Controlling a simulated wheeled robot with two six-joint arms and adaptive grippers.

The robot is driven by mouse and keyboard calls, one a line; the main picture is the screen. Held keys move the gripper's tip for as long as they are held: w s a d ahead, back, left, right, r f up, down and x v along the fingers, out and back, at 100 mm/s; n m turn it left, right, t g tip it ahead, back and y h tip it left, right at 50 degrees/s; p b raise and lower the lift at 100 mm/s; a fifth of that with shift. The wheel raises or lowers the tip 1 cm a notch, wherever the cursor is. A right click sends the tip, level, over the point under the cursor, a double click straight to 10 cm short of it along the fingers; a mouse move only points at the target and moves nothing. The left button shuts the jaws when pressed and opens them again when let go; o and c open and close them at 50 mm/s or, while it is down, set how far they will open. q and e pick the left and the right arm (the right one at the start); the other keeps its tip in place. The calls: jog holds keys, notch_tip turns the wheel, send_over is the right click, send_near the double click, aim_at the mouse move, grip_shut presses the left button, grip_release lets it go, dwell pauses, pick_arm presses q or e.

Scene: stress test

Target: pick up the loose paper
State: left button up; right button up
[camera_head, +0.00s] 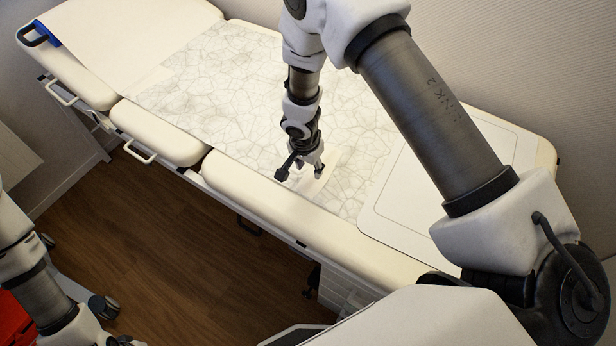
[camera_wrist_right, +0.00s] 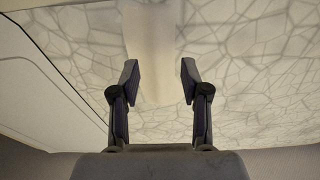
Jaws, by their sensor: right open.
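A plain pale strip that looks like the loose paper (camera_head: 331,160) lies on the crackle-patterned sheet (camera_head: 235,85) of the padded couch. In the right wrist view the pale strip (camera_wrist_right: 152,45) runs between and beyond my fingers. My right gripper (camera_head: 301,173) is open over the strip, close above the couch, with its fingers pointing down at it. It also shows in the right wrist view (camera_wrist_right: 160,72), with nothing held between its fingertips. I cannot tell whether the fingertips touch the surface. My left arm shows at the lower left, but its gripper is out of view.
The couch has cream padded side sections (camera_head: 285,208) along its near edge. A flat white panel (camera_head: 420,205) lies at its right end. A wall stands behind. The wooden floor (camera_head: 165,235) in front is open. A red object (camera_head: 12,322) is at the lower left.

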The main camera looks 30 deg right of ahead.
aim_at(310, 175)
jog(key=f, duration=0.3)
jog(key=shift+w+d+f, duration=0.2)
jog(key=shift+d+f, duration=0.05)
jog(key=shift+f, duration=0.15)
grip_shut()
jog(key=shift+r, duration=0.15)
